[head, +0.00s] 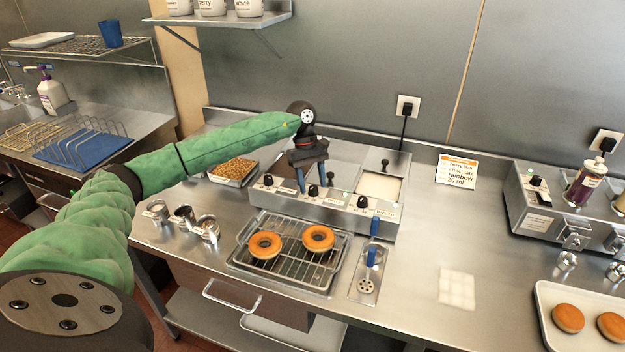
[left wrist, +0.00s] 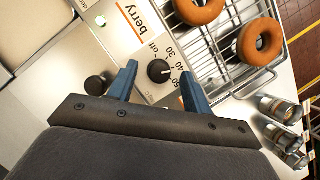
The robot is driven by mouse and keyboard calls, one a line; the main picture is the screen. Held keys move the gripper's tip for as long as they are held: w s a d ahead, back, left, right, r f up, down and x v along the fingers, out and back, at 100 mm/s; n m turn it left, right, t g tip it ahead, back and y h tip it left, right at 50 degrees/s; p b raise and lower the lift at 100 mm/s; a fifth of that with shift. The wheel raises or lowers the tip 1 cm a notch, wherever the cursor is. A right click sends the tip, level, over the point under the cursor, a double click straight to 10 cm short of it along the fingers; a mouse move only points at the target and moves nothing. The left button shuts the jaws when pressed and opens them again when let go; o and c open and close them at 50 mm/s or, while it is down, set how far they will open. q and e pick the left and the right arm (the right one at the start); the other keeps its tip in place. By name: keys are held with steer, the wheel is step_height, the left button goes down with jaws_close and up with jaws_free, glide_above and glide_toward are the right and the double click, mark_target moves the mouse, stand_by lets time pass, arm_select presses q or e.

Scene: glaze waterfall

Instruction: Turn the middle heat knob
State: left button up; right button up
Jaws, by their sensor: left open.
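The steel warmer (head: 338,203) has a row of black heat knobs along its front. The middle heat knob (head: 313,190) shows just below my left gripper (head: 312,180). In the left wrist view, a black knob (left wrist: 159,71) with a white pointer line sits beside a "berry" label and a dial marked off, 30, 40, 50. My left gripper (left wrist: 159,72) is open, its two blue fingers on either side of this knob in the picture. I cannot tell whether the fingers touch it. My right gripper is not in view.
A wire rack (head: 290,262) with two donuts stands in front of the warmer. Metal cups (head: 184,216) stand to its left, a blue-handled tool (head: 371,256) to its right.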

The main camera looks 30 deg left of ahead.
arm_select(q)
steer(key=shift+d+f, duration=0.15)
steer(key=shift+f, duration=0.2)
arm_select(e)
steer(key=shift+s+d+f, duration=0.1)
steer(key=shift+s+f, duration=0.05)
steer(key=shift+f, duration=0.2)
arm_select(q)
steer(key=shift+s, duration=0.1)
steer(key=c, duration=1)
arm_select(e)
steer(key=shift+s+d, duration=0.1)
